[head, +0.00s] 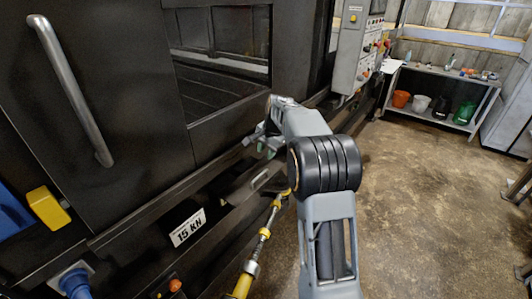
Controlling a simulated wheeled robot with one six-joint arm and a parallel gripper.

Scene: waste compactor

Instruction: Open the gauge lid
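My gripper (262,142) is at the end of my grey arm, close to the front of the dark compactor (130,120), beside the ledge below its window. The gripper is small and partly hidden by my own wrist, so I cannot tell how far its fingers are apart or whether they touch anything. I cannot make out the gauge or its lid for certain. My arm covers part of the machine front around the gripper.
A long metal handle (72,90) and a yellow block (48,208) are at left. A "15 KN" label (188,228) is below. A yellow-fitted hose (262,236) runs beside my arm. A grey control box (356,45) stands beyond. The floor (430,190) at right is clear.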

